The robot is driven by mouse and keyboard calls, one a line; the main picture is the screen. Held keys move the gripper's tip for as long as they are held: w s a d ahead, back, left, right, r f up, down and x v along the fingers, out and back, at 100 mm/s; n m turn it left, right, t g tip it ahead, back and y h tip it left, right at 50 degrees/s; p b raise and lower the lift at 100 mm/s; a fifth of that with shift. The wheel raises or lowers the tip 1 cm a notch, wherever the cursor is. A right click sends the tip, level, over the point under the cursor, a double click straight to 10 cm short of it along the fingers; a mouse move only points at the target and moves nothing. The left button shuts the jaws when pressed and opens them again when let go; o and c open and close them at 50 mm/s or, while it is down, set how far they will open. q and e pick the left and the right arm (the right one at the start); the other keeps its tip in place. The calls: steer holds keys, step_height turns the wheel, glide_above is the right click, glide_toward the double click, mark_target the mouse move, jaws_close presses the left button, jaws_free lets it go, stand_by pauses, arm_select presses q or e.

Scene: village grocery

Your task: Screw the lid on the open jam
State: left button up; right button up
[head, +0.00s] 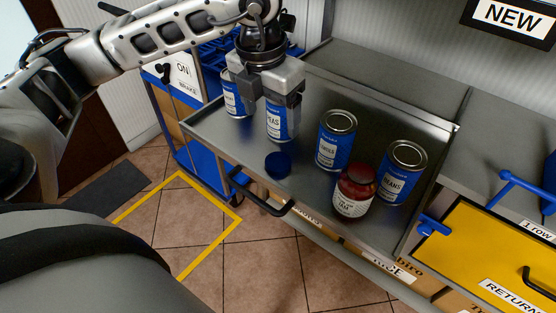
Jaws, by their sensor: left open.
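The jam jar (353,191), red with a white label, stands upright on the metal shelf near its front edge. Its top looks dark red, with no separate lid clear to see. A round dark blue lid (278,165) lies on the shelf to the left of the jar, near the front edge. My left gripper (272,98) points down, open, over the back left of the shelf, behind the lid. In the picture it covers the top of the peas can (281,122); I cannot tell whether they touch. My right gripper is not in view.
A can (337,140) stands behind the jar and a beans can (403,174) close on its right. Another can (235,97) stands at the far left. Bare shelf (226,132) surrounds the lid. A yellow returns bin (471,252) is at right.

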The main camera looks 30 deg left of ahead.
arm_select(q)
glide_above(278, 161)
steer(key=s, duration=0.2)
steer(key=f, duration=0.8)
steer(key=shift+w+d, duration=0.1)
steer(key=shift+w, duration=0.15)
steer(key=shift+f, duration=0.1)
steer(key=f, duration=0.2)
steer(key=w+f+p, duration=0.1)
steer(key=f, duration=0.2)
steer(key=shift+w, duration=0.15)
steer(key=c, duration=1)
